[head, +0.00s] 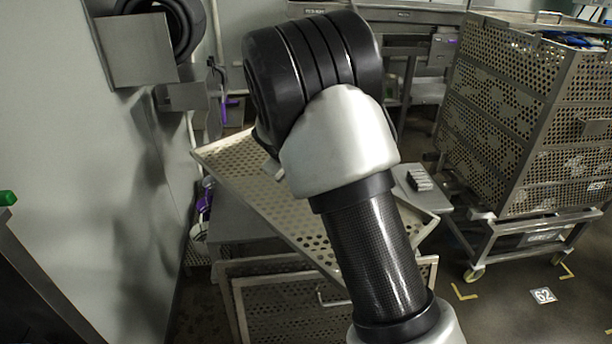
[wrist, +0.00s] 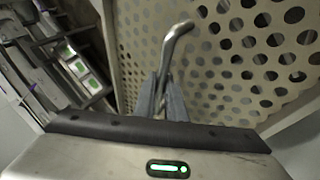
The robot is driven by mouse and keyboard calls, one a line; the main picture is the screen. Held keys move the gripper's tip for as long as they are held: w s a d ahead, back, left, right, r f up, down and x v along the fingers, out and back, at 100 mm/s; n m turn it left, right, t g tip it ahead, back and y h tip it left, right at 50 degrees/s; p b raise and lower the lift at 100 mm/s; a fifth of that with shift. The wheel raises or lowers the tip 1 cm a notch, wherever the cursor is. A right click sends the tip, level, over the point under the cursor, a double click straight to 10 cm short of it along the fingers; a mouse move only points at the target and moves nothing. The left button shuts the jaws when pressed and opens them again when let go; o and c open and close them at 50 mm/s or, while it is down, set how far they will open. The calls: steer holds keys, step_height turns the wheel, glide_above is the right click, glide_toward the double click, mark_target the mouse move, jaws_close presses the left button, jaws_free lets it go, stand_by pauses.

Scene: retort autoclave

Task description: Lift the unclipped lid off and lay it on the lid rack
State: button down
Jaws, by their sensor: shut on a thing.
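The lid is a pale perforated metal plate (head: 232,170), partly hidden behind my arm in the head view. It is tilted and turned, above a perforated basket (head: 285,318). In the wrist view the lid (wrist: 215,95) fills the right side, with a bent metal bar handle (wrist: 177,40) rising from it. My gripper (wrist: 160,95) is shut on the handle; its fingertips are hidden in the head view. The lid appears clear of the basket, though the contact edge is hidden. I cannot pick out the lid rack with certainty.
A tall perforated crate stack (head: 520,110) stands on a wheeled cart (head: 520,240) at right. A grey wall (head: 110,180) with a metal box (head: 135,50) closes the left. A small pale ribbed object (head: 418,178) lies right of my arm. Open floor shows at lower right.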

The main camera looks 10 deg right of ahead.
steer(key=w+f+n+y+b, duration=0.1)
steer(key=w+n, duration=0.1)
steer(key=w, duration=0.1)
steer(key=w+f+n+y+b, duration=0.1)
steer(key=w+f+n+y, duration=0.1)
steer(key=w, duration=0.1)
steer(key=w+d+f+n+y+b, duration=0.1)
steer(key=w+f+n, duration=0.1)
steer(key=w, duration=0.1)
steer(key=shift+w+f+n+b, duration=0.15)
steer(key=shift+n+b, duration=0.15)
steer(key=shift+b, duration=0.05)
steer(key=w+d+f+n+y+b, duration=0.2)
steer(key=w+d+n+b, duration=0.1)
steer(key=w, duration=0.4)
steer(key=shift+d+n+g+y, duration=0.4)
steer(key=shift+d+n, duration=0.4)
steer(key=shift+d, duration=0.5)
steer(key=shift+w+f, duration=0.1)
steer(key=shift+f, duration=0.05)
steer(key=shift+f+b, duration=1.55)
steer(key=shift+f, duration=2)
steer(key=shift+f+b, duration=1.7)
steer(key=shift+f, duration=0.15)
steer(key=shift+f, duration=0.25)
